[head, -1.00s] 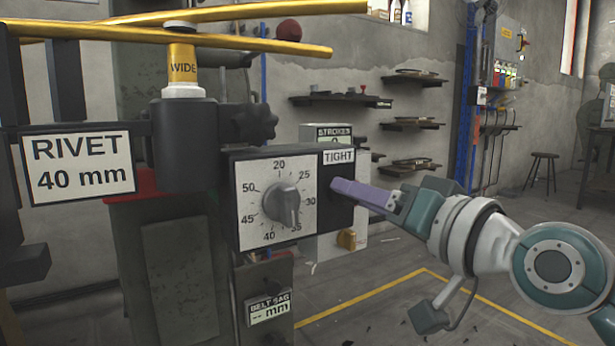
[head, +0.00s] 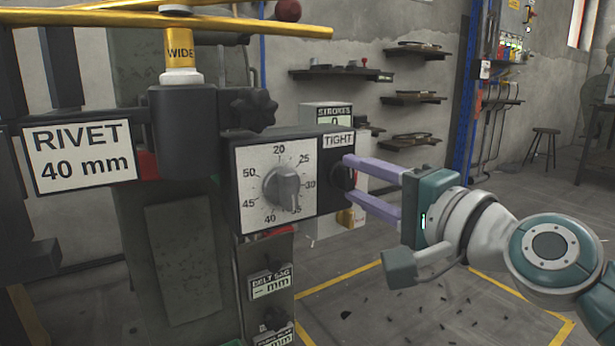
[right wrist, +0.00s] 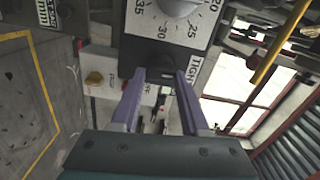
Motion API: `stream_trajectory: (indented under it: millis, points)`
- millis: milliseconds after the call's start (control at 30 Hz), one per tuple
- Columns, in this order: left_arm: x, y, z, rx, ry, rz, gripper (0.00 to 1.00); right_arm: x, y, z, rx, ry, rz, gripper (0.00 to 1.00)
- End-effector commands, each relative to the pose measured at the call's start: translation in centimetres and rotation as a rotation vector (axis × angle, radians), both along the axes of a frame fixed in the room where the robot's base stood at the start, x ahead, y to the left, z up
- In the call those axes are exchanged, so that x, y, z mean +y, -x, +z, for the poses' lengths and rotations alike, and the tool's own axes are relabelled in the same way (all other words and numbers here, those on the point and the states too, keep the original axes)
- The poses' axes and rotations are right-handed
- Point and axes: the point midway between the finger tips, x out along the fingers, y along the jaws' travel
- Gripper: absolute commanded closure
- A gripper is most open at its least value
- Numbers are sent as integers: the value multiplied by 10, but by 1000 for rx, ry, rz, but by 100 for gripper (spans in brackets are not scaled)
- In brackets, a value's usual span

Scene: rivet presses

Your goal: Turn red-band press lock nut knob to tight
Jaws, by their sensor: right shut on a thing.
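The press's dark control box carries a white dial plate (head: 262,208) with a grey dial knob (head: 282,187) pointing down near 35. On the box's right side is the black lock nut knob (head: 342,179), below a TIGHT label (head: 338,140). My right gripper (head: 347,178) has its two purple fingers above and below this knob, shut on it. The right wrist view shows the knob (right wrist: 160,76) between the fingertips, partly hidden. A red patch (head: 148,165) shows on the press behind the RIVET 40 mm sign. My left gripper is not in view.
Yellow bars (head: 230,23) cross above the press. A STROKES counter box (head: 325,118) with a yellow knob (head: 345,217) stands just behind the control box. A BELT SAG panel (head: 270,284) is below. The floor to the right is open, marked with yellow tape (head: 340,276).

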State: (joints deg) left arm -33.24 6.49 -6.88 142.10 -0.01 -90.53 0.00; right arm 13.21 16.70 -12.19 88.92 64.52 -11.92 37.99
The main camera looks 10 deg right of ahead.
Motion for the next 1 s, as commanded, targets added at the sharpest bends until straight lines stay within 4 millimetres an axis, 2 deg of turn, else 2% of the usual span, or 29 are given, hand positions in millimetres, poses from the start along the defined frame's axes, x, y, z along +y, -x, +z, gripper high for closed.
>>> stream_trajectory:
  millis: [333,833,867,1000]
  points:
    - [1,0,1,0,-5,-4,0,0,0,-1,43,-116,0,100]
    - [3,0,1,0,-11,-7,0,0,0,-1,50,-134,0,100]
    - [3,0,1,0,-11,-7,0,0,0,-1,50,-134,0,54]
    - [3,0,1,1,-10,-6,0,0,0,-1,49,-133,0,38]
